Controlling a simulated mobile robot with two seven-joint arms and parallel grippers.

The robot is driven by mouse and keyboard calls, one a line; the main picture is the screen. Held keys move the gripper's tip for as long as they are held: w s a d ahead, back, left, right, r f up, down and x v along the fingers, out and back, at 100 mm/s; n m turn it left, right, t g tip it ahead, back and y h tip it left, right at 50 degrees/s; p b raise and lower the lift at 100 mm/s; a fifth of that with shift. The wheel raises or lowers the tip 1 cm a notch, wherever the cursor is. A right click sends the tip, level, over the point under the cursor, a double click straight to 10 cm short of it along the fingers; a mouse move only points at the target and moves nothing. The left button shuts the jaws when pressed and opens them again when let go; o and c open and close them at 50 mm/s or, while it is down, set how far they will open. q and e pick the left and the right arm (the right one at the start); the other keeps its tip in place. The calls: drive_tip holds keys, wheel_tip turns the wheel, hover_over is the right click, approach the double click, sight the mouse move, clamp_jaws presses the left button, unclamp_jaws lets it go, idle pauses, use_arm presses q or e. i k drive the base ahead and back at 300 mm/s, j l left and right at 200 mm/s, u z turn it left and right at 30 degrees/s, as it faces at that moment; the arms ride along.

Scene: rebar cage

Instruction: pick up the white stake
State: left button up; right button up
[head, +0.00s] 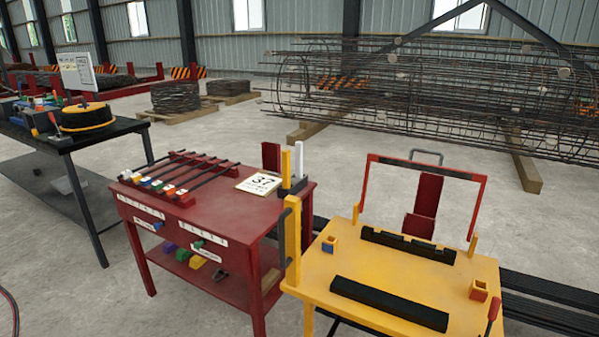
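A thin white stake (298,162) stands upright in a dark holder (293,188) at the right back corner of the red table (225,215). A yellow stake (286,165) stands upright close beside it on the left. The lower end of the white stake is hidden in the holder. Neither of my grippers shows in the head view.
Black bars lie across a rack (190,175) on the red table, beside a white card (259,183). A yellow table (375,275) with black blocks stands to the right. A dark table (100,133) stands left. A rebar cage (430,95) lies behind.

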sight(298, 145)
drive_tip(key=i+j, duration=0.85)
drive_tip(key=j, duration=0.25)
drive_tip(key=i+j, duration=0.9)
drive_tip(key=j, duration=0.2)
